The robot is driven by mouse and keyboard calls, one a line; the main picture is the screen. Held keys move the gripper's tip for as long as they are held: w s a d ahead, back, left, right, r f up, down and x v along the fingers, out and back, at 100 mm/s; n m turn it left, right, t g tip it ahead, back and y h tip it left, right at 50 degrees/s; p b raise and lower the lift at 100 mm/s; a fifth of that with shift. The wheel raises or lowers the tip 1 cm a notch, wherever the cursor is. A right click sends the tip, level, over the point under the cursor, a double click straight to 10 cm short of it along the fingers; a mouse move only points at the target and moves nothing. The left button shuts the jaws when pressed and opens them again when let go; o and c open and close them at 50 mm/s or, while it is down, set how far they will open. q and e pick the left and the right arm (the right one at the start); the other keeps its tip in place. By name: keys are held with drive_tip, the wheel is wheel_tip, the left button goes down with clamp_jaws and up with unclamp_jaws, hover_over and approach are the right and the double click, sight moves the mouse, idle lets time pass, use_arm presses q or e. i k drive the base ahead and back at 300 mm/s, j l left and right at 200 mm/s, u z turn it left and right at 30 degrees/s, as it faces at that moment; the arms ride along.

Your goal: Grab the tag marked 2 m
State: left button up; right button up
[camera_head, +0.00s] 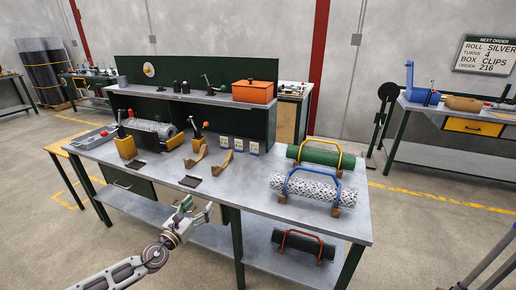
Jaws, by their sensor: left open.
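Three small white tags stand in a row at the back of the workbench, against the dark green panel: a left tag (224,142), a middle tag (238,144) and a right tag (253,148). Their print is too small to read, so I cannot tell which one is marked 2 m. My left gripper (200,208) is open and empty in front of the bench's front edge, well apart from the tags. My right gripper is not in view.
The grey workbench (230,197) has wooden cradles (196,157) in front of the tags. A green mesh roll (320,156) and a silver mesh roll (305,187) lie at the right. An orange box (253,92) sits on the upper shelf. The bench top's front middle is mostly clear.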

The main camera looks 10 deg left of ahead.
sight(254, 146)
drive_tip(key=i+l, duration=0.15)
drive_tip(key=i, duration=0.5)
drive_tip(key=i+l, duration=0.15)
drive_tip(key=i, duration=0.5)
